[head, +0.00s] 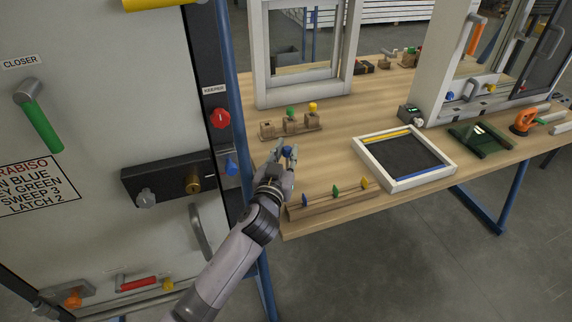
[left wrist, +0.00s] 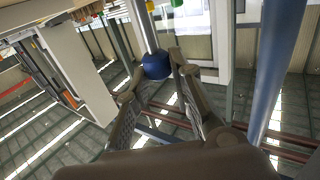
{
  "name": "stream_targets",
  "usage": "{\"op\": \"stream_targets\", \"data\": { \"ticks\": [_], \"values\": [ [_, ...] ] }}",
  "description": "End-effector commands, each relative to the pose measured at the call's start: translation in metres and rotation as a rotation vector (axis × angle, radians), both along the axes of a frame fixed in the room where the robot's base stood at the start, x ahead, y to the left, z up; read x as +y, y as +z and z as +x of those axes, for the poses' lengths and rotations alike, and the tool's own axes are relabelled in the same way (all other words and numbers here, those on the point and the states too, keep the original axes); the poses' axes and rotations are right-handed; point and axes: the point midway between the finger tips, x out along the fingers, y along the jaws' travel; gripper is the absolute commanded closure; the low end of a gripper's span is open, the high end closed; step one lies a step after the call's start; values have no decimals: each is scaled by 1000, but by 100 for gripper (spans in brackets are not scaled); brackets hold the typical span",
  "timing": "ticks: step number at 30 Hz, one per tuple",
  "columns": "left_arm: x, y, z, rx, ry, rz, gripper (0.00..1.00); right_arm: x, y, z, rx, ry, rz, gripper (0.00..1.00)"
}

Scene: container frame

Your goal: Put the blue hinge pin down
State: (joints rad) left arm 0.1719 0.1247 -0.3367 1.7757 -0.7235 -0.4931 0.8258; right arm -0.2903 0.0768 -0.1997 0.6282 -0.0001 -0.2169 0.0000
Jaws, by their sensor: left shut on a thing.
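My left gripper (head: 288,158) is shut on the blue hinge pin (head: 287,150), just in front of the wooden pin block (head: 272,131). In the left wrist view the pin's blue head (left wrist: 157,66) is between the fingertips (left wrist: 155,78), and its metal shaft runs away from the gripper. On the block, a green-headed pin (head: 290,112) and a yellow-headed pin (head: 312,106) stand upright. The block's left post shows no pin. Whether the held pin touches anything is unclear. My right gripper is not in view.
A wooden rack (head: 320,204) with blue, green and yellow pieces lies near the front edge. A white frame tray (head: 415,181) lies to its right. A grey window frame (head: 262,75) stands behind the block. A large door panel (head: 90,110) fills the left.

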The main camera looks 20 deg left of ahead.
Motion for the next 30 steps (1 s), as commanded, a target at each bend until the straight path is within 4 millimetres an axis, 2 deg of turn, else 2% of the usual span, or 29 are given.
{"op": "stream_targets", "data": {
  "ticks": [1,3,6,12,19,20,28,30],
  "values": [
    [0,-12,0,6,-1,0,100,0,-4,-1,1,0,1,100],
    [0,-24,0,5,0,-1,100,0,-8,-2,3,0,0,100],
    [0,-35,0,4,1,0,100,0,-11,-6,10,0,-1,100],
    [0,-37,0,2,0,-1,100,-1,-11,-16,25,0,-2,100],
    [0,-41,0,2,0,-1,100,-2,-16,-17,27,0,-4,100],
    [0,-40,0,2,0,0,78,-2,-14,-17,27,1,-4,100],
    [0,-39,0,3,0,0,60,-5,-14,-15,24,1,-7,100],
    [0,-39,0,3,0,0,59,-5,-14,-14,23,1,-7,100]
  ]
}}
